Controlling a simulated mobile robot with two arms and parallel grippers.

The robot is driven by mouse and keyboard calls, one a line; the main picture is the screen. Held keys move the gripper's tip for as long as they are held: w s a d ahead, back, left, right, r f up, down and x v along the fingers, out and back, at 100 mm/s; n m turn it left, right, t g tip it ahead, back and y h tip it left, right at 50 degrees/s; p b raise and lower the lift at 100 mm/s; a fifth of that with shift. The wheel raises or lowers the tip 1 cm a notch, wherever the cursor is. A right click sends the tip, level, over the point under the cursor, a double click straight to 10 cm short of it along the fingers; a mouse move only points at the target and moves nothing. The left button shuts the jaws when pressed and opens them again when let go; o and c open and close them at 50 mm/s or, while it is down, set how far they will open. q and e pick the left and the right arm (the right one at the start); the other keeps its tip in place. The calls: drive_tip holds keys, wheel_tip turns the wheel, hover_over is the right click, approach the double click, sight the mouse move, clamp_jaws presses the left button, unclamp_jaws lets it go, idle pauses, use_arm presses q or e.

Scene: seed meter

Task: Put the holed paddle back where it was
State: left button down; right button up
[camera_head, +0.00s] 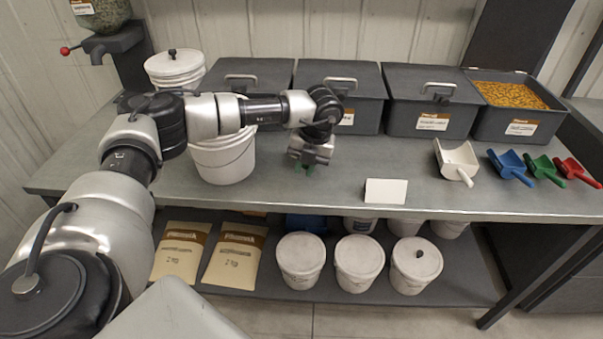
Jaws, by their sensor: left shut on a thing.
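My left gripper (308,166) points down over the middle of the grey workbench (340,195), in front of the closed grey bins. It is shut on a small green thing (299,167), mostly hidden by the jaws. I cannot tell whether this is the holed paddle, or whether it touches the bench top. No other thing in view shows clearly as a holed paddle. My right gripper is not in view.
A white bucket (222,160) stands left of the gripper. A white card (386,191) is near the front edge. White (457,160), blue (510,166), green (545,170) and red (578,172) scoops lie right. An open bin (489,125) holds orange grain.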

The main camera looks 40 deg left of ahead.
use_arm(q)
drive_tip(key=shift+w+a+f, duration=0.4)
drive_tip(key=shift+a+f, duration=0.1)
drive_tip(key=shift+a, duration=0.2)
drive_tip(key=x, duration=0.2)
drive_tip(key=p+x, duration=0.1)
drive_tip(key=shift+w+d+f, duration=0.1)
drive_tip(key=shift+d+f, duration=0.1)
drive_tip(key=shift+f, duration=0.4)
drive_tip(key=c, duration=1.1)
unclamp_jaws()
drive_tip(key=shift+f, duration=0.1)
